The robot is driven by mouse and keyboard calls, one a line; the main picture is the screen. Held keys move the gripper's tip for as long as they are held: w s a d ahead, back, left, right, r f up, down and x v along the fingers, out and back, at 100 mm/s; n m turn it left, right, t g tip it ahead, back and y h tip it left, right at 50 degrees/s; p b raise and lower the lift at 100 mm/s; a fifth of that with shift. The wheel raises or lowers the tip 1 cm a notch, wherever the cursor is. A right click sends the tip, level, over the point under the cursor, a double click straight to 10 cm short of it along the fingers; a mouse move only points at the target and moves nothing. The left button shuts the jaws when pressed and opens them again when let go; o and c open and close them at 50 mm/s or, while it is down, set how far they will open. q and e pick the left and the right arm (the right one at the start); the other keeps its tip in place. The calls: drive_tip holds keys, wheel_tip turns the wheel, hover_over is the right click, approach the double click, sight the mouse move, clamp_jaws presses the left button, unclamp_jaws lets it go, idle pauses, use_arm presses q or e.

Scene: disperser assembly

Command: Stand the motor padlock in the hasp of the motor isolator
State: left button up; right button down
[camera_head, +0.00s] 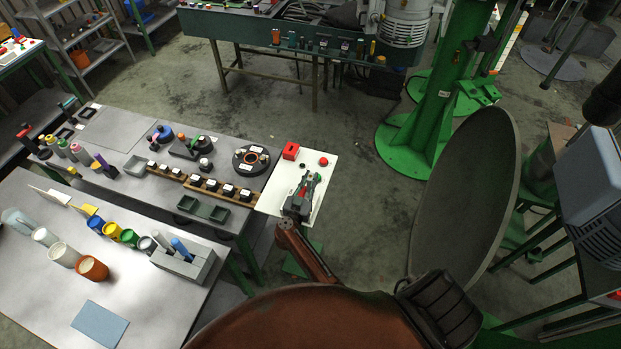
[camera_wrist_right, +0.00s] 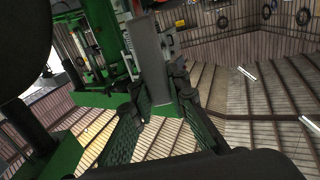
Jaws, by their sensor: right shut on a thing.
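My right gripper (camera_head: 309,181) is over the white panel (camera_head: 326,185) at the right end of the workbench. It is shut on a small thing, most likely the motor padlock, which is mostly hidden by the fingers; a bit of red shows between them. The right wrist view shows my gripper (camera_wrist_right: 160,100) with its dark, green-padded fingers around a grey upright piece (camera_wrist_right: 148,50). A red box (camera_head: 290,151), which may be the motor isolator, stands on the panel's far left corner, apart from the gripper. Its hasp cannot be made out. My left gripper is not in view.
A red button (camera_head: 323,161) sits on the panel beside the red box. Left of the panel are a round black fixture (camera_head: 251,158), wooden racks of dark blocks (camera_head: 212,187) and a green tray (camera_head: 202,208). A green column (camera_head: 440,110) stands behind to the right.

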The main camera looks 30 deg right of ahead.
drive_tip(key=shift+f+b, duration=1.15)
drive_tip(key=shift+f, duration=1.05)
drive_tip(key=c, duration=1.8)
unclamp_jaws()
